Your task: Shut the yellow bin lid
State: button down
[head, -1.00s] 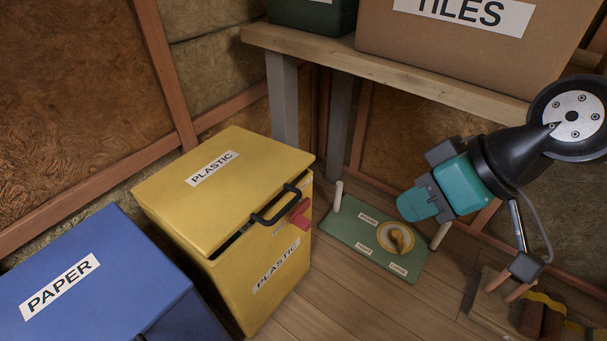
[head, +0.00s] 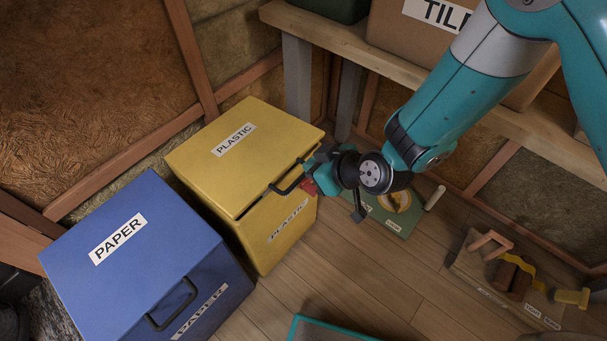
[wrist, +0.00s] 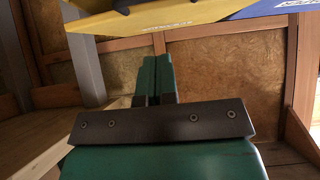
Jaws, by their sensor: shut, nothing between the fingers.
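The yellow bin (head: 272,240) marked PLASTIC stands left of centre in the head view. Its yellow lid (head: 205,155) lies nearly flat, with a narrow dark gap under its front edge. A black handle (head: 284,187) is on the lid's front, and a red part (head: 310,187) sits beside it on the bin's front. My gripper (head: 318,170) is at the bin's front right corner, close to the handle; contact cannot be told. In the wrist view, its green fingers (wrist: 153,78) are together and empty, with yellow bin surface (wrist: 165,18) beyond them.
A blue PAPER bin (head: 140,240) stands left of the yellow bin. A wooden shelf (head: 480,115) carrying boxes runs behind my arm. A green board (head: 390,215) and a tool board (head: 500,285) lie on the floor to the right. Open floor lies in front.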

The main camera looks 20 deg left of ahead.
aim_at(303, 178)
jog(key=shift+w+a+f+b, duration=0.15)
jog(key=shift+a+f, duration=0.3)
jog(key=shift+f, duration=0.6)
jog(key=shift+w+a+f+b, duration=0.15)
jog(key=shift+a+f, duration=0.25)
jog(key=shift+f, duration=0.6)
jog(key=shift+w+a+f+b, duration=0.1)
jog(key=shift+w+a+f, duration=0.25)
jog(key=shift+f, duration=0.7)
jog(key=shift+s+a, duration=0.15)
